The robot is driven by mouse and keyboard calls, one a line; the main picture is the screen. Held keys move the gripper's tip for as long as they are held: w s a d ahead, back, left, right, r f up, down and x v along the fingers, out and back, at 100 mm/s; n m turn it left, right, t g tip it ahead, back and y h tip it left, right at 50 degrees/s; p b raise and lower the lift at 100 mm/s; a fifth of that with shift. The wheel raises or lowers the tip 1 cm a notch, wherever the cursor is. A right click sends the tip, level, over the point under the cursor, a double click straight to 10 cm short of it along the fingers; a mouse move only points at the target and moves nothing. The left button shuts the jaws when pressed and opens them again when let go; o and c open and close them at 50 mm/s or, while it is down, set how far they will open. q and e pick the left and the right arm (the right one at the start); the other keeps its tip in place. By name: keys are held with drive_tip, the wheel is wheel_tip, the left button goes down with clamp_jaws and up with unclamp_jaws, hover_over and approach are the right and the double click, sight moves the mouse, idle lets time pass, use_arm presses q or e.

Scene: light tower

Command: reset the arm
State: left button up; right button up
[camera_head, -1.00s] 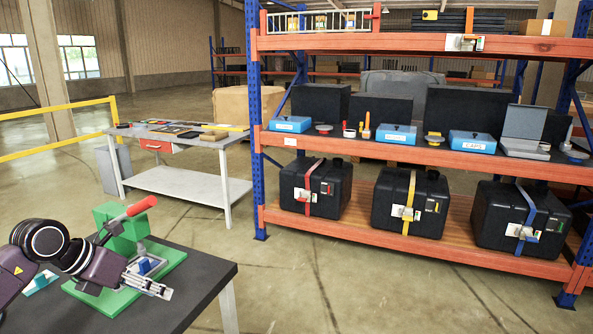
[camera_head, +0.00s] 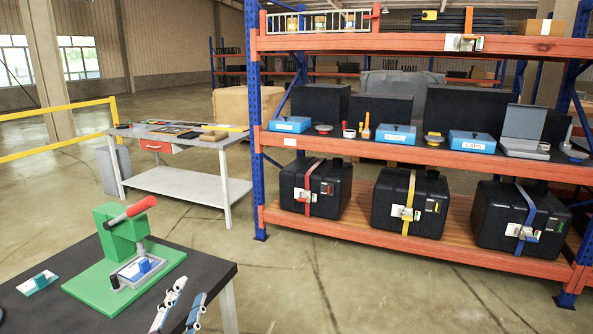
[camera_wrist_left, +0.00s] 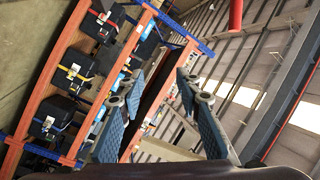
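My left gripper (camera_head: 190,290) is at the bottom of the head view, in front of the dark table's near right part. Its two fingers point up, apart, with nothing between them. The left wrist view also shows the fingers (camera_wrist_left: 159,84) spread and empty, with the shelf and roof behind them. A green press (camera_head: 122,232) with a red lever (camera_head: 129,211) stands on the dark table, left of my gripper and apart from it. A blue piece (camera_head: 144,265) sits in the metal holder on its base. My right gripper is not in view.
A small teal-blue piece on a white plate (camera_head: 37,283) lies left of the press. An orange and blue shelf (camera_head: 430,155) with black cases (camera_head: 315,188) and blue boxes stands to the right. A grey workbench (camera_head: 185,180) stands behind. Open floor lies between.

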use_arm(q)
drive_tip(key=s+a+f+n+g+y, duration=0.3)
drive_tip(key=s+f+n+g, duration=0.3)
drive_tip(key=f, duration=0.6)
drive_tip(key=s+d+f+n+g+h, duration=0.15)
drive_tip(key=s+f+g, duration=0.45)
drive_tip(key=s, duration=0.7)
drive_tip(key=s+d+f+n+g+h, duration=0.1)
drive_tip(key=s+d+f+g, duration=0.2)
drive_tip(key=s+f, duration=0.7)
drive_tip(key=s+f+g, duration=0.1)
drive_tip(key=s+f, duration=0.1)
drive_tip(key=f, duration=1.1)
drive_tip(key=s+f, duration=0.2)
drive_tip(key=f, duration=1)
drive_tip(key=s+a+f+g, duration=0.1)
drive_tip(key=s+a+f, duration=0.1)
drive_tip(key=s+f, duration=1.3)
drive_tip(key=shift+s+a+f+g, duration=0.15)
drive_tip(key=shift+s+a+g, duration=0.2)
drive_tip(key=shift+s, duration=0.6)
